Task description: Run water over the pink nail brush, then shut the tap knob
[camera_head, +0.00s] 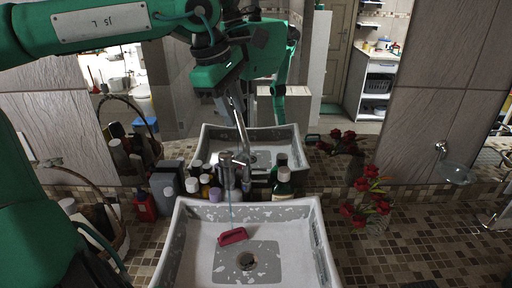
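The pink nail brush (232,236) lies in the white sink basin (181,240), just up and left of the drain. A thin bluish stream of water runs from the tap (230,161) down to the brush. The tap stands at the back edge of the basin, among bottles; its knob is small and hard to make out. My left gripper (243,146) reaches down from above, its fingers close above the tap. I cannot tell whether they touch it or how far apart they are. My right gripper is not in view.
Bottles crowd both sides of the tap, including a dark green one (283,184). A basket (112,224) stands left of the sink, red flowers (367,197) right. A mirror behind reflects the sink and my arm. The tiled counter (420,245) at right is mostly clear.

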